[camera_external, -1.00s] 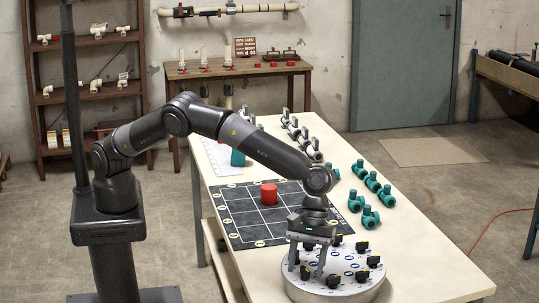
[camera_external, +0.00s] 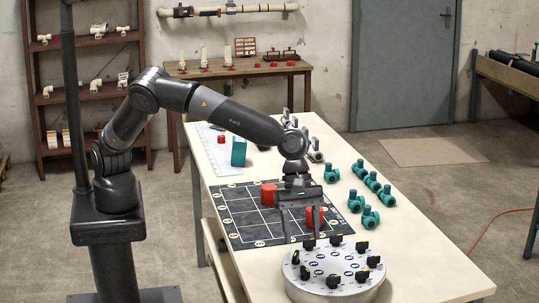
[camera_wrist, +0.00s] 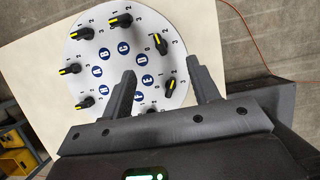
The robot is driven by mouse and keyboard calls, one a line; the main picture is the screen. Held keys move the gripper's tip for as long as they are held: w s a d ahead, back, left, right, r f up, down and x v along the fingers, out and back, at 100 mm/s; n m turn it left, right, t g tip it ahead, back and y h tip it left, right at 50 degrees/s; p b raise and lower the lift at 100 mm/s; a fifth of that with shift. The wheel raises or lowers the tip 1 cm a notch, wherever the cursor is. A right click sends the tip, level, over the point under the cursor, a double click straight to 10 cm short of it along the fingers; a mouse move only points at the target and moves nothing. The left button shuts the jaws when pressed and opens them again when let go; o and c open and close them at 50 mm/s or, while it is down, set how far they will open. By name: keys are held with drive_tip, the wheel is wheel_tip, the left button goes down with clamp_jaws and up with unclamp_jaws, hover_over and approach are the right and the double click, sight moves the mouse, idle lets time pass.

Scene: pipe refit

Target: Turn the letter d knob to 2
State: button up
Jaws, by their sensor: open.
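The round white dial plate (camera_external: 333,290) with several black knobs stands at the near end of the table. It also shows in the wrist view (camera_wrist: 112,72), with blue letter badges and small numbers. The knob (camera_wrist: 160,43) at the upper right of the plate appears to be the letter d knob. It has a yellow mark near its upper-left end; the number it points to is too small to read surely. My gripper (camera_external: 302,222) is open and empty, above the dark mat, behind and above the dial. In the wrist view its fingers (camera_wrist: 160,72) are apart, touching no knob.
A dark grid mat (camera_external: 238,210) lies behind the dial with a red cylinder (camera_external: 268,195) on it. Another red piece (camera_external: 312,213) shows beside my gripper. Several teal valves (camera_external: 370,218) stand at the right. The table's near right is clear.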

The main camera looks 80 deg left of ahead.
drive_tip(key=w+a+r+m, duration=0.1)
drive_tip(key=a+r, duration=0.3)
drive_tip(key=a, duration=0.4)
drive_tip(key=w+a+r+m, duration=0.1)
drive_tip(key=a+r, duration=0.3)
drive_tip(key=a, duration=0.4)
drive_tip(key=w+a+r+m+t, duration=0.1)
drive_tip(key=a+r, duration=0.3)
drive_tip(key=a, duration=0.4)
drive_tip(key=shift+w+a+m, duration=0.25)
drive_tip(key=shift+w+m, duration=0.2)
drive_tip(key=shift+m, duration=0.15)
drive_tip(key=m+t+y, duration=0.4)
drive_tip(key=m+y, duration=0.1)
drive_tip(key=m, duration=0.7)
approach(305, 269)
drive_tip(key=x, duration=0.8)
drive_tip(key=shift+w+a+f, duration=0.1)
drive_tip(key=shift+w+f, duration=0.1)
drive_tip(key=shift+f, duration=0.15)
drive_tip(key=shift+g, duration=0.3)
drive_tip(key=shift+c, duration=0.2)
